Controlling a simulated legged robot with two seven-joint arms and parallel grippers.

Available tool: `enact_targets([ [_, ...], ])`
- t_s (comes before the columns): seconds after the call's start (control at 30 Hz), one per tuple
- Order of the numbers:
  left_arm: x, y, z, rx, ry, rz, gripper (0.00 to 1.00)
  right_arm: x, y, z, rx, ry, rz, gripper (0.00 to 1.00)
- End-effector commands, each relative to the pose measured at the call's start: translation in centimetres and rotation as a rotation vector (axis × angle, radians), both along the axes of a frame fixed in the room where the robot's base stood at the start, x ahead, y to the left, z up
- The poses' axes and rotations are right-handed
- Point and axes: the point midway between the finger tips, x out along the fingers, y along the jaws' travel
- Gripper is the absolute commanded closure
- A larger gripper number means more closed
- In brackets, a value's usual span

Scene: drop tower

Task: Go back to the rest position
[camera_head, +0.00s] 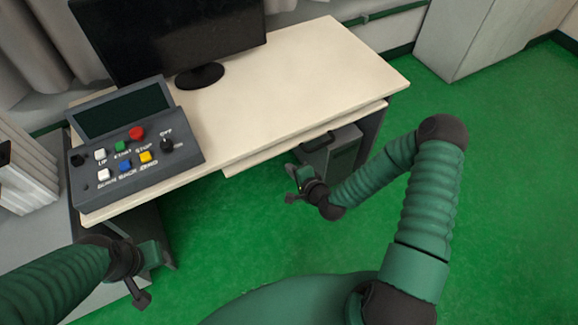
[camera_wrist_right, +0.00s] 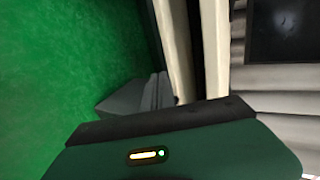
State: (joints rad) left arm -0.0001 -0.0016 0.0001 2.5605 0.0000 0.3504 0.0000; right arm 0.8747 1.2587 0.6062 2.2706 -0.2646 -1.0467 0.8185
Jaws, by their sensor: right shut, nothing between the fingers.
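My right gripper (camera_head: 297,188) is in front of the desk's front edge, over the green floor, near the grey computer case under the desk. It is shut and holds nothing. My left gripper (camera_head: 145,278) is at the lower left, in front of the control box and below the desk top's level in the picture. Its fingers are too small and dark to tell whether they are open.
The desk (camera_head: 310,65) carries a grey control box (camera_head: 185,150) with several coloured buttons and a black monitor (camera_head: 165,35). The computer case (camera_head: 332,152) stands below. A grey cabinet (camera_head: 470,35) is at the back right. Green floor (camera_head: 500,150) is free on the right.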

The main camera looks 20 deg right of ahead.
Motion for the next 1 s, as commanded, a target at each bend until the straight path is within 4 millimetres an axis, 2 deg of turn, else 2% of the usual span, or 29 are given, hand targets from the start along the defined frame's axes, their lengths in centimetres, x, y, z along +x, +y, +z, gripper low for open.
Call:
enact_targets([
  [0.3, 0.0, 0.0, 1.0, 0.0, 0.0, 0.0, 0.56, -5.1, -0.5, 3.0, -0.001, 0.001, -0.001, 1.0],
  [0.4, 0.0, 0.0, 1.1, 0.0, 0.0, 0.0, 0.56, -6.0, -0.5, 3.4, 0.0, 0.001, 0.0, 1.0],
  [0.6, 0.0, 0.0, 1.3, 0.0, 0.001, 0.0, 0.56, -6.4, -0.5, 3.6, -0.01, 0.006, 0.012, 1.0],
  [0.67, 0.0, 0.0, 1.8, 0.0, 0.001, 0.0, 0.56, -6.6, -0.1, 3.9, -0.051, 0.032, 0.06, 1.0],
  [0.77, 0.0, 0.0, 3.5, 0.0, 0.001, 0.0, 0.56, -7.7, 0.9, 4.9, -0.229, 0.137, 0.253, 1.0],
  [0.87, 0.0, 0.0, 5.8, 0.0, 0.001, 0.0, 0.56, -9.7, 1.0, 7.5, -0.496, 0.292, 0.521, 1.0],
  [0.97, 0.0, 0.0, 7.9, 0.0, 0.0, 0.0, 0.56, -11.7, 0.5, 12.2, -0.736, 0.431, 0.756, 1.0],
  [1.0, -0.1, 0.0, 8.7, 0.0, 0.0, 0.0, 0.56, -12.5, 0.4, 14.5, -0.81, 0.475, 0.835, 1.0],
])
